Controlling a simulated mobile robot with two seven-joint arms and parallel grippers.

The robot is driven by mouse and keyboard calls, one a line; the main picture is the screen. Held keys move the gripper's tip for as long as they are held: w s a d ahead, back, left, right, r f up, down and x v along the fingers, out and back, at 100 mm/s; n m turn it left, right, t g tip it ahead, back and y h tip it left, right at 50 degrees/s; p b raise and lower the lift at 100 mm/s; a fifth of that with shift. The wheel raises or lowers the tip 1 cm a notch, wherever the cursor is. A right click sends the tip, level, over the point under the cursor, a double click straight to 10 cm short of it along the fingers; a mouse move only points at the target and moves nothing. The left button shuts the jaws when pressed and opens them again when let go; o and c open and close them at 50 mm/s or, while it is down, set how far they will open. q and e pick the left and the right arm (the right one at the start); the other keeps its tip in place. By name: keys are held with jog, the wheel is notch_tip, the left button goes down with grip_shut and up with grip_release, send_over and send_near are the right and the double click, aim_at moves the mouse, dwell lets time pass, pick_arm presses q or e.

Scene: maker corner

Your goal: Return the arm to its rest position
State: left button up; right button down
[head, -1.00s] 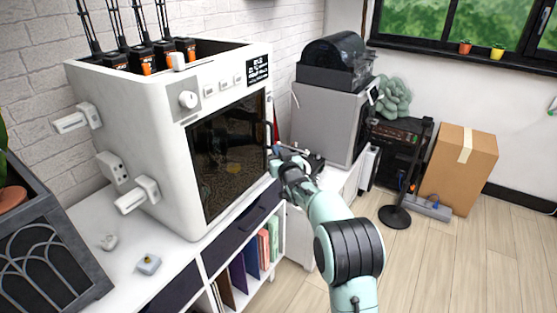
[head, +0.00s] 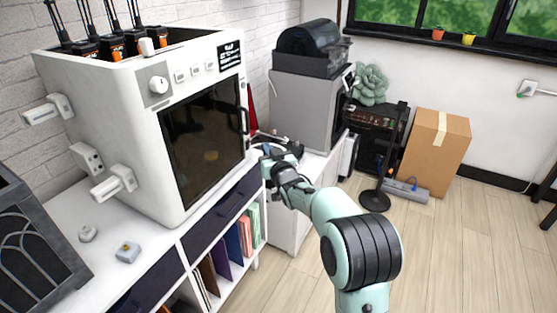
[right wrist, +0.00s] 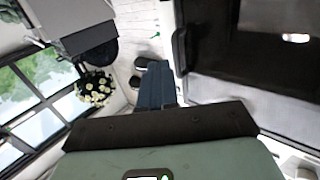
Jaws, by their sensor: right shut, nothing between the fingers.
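My right arm (head: 362,250) reaches in from the lower right in the head view, elbow bent. Its gripper (head: 268,153) is beside the right edge of the white machine's dark glass door (head: 203,135), below and to the right of the black handle (head: 244,120). In the right wrist view the gripper's dark blue fingers (right wrist: 155,84) are together with nothing between them. The handle (right wrist: 181,50) and the door (right wrist: 250,65) show to their right there, apart from the fingers. The door looks shut. My left gripper is not in view.
The machine stands on a white cabinet (head: 60,225) with open shelves of folders. A grey machine (head: 305,110) stands behind my gripper. A cardboard box (head: 436,150) and a black stand (head: 375,199) are on the floor to the right. The wooden floor (head: 470,240) in front is clear.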

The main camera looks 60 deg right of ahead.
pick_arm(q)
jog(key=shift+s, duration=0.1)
pick_arm(e)
jog(key=s, duration=0.1)
jog(key=s+a, duration=0.1)
jog(key=s, duration=0.1)
jog(key=s+a, duration=0.1)
jog(key=shift+s+a+r, duration=0.1)
jog(key=shift+s, duration=0.1)
